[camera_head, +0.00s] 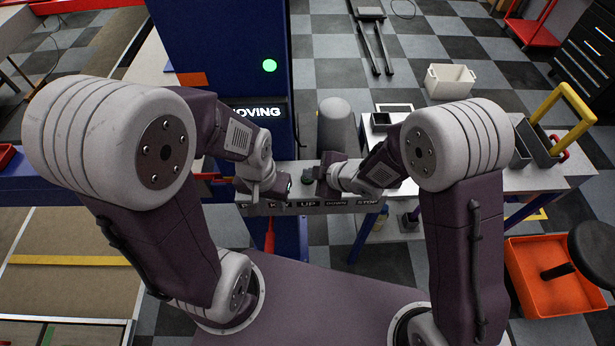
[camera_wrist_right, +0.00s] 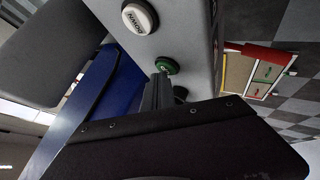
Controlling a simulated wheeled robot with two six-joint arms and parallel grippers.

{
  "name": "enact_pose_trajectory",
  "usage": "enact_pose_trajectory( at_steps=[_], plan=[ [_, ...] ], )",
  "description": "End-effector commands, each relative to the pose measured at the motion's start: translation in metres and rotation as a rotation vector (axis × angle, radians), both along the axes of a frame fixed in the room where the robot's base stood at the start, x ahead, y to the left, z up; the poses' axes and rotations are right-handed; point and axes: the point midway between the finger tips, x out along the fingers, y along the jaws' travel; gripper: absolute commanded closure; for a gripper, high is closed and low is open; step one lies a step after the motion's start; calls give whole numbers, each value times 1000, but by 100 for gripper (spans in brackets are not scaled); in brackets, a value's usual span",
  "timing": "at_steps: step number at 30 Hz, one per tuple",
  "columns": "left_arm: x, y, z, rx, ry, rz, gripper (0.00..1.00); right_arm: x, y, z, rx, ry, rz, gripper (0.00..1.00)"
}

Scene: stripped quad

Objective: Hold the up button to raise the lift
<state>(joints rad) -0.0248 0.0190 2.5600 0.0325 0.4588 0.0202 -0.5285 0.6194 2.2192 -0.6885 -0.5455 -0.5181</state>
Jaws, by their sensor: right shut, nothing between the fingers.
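My right gripper (camera_head: 318,174) is shut and empty at the box, above the UP label. Its dark fingertips (camera_wrist_right: 160,78) are right at the green button and partly overlap it; whether they press it in is unclear. My left gripper (camera_head: 273,189) is by the box's left end; its jaws are not clear.
The blue post (camera_head: 230,50) carries a lit MOVING sign (camera_head: 258,112) and a green lamp (camera_head: 269,65). A grey cylinder (camera_head: 336,125) stands behind the box. A bench (camera_head: 535,180) with trays is right, above an orange bin (camera_head: 540,290).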

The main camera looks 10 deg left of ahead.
Motion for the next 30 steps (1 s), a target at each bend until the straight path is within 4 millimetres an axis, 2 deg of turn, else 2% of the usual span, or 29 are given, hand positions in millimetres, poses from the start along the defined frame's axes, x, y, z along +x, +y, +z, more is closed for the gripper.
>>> enact_pose_trajectory(
  at_steps=[24, 30],
  plan=[
    [0, 0, -2, 0, 0, 0, 64, 0, 0, -3, -2, 2, 1, 100],
    [0, 0, 5, 0, 0, 0, 64, 0, 0, 5, -1, 1, 0, 100]
  ],
)
